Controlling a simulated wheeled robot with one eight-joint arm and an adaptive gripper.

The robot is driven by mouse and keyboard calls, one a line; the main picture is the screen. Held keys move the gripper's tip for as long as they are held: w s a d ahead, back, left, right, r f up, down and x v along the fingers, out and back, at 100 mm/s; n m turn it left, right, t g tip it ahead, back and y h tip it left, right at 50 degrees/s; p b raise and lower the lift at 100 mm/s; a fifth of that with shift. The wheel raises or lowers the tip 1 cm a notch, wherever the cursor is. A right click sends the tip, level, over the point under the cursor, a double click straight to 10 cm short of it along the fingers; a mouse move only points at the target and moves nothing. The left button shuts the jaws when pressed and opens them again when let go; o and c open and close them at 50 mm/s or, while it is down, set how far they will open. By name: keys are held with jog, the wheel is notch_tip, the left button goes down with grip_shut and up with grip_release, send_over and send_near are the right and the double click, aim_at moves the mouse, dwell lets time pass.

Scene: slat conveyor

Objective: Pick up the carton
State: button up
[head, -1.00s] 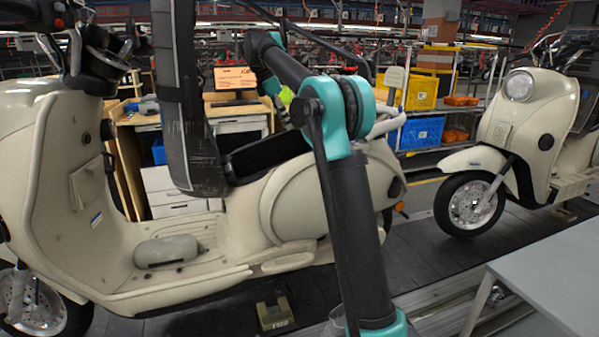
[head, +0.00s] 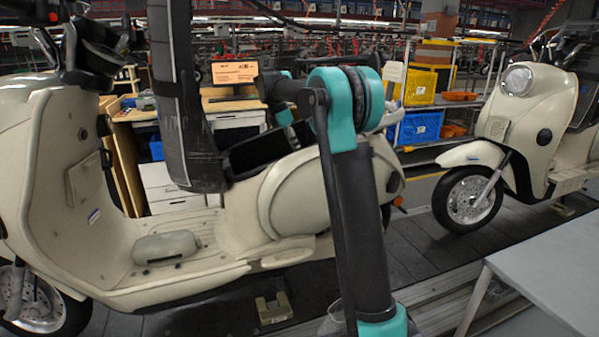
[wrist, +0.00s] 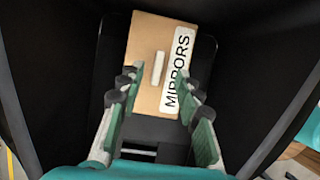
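The carton (wrist: 150,60) is a brown cardboard box with a white "MIRRORS" label and a small pale strip on top. In the wrist view it lies in a dark, black-walled compartment. My gripper (wrist: 157,88) is open in the wrist view, its two green-padded fingers apart and nothing held between them. The carton lies beyond and between the fingertips; the exact gap is hard to tell. In the head view my arm reaches over the cream scooter (head: 290,200) toward the black opening under its raised seat (head: 183,100). Neither carton nor fingers can be made out there.
The dark compartment walls (wrist: 40,75) rise close around my gripper. A second cream scooter (head: 530,120) stands at the right. A grey table (head: 560,275) is at the lower right. Yellow (head: 421,86) and blue (head: 420,126) bins sit on a rack behind.

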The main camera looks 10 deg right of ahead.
jog(key=x, duration=0.4)
jog(key=shift+a+f, duration=0.3)
jog(key=shift+a, duration=0.05)
grip_shut()
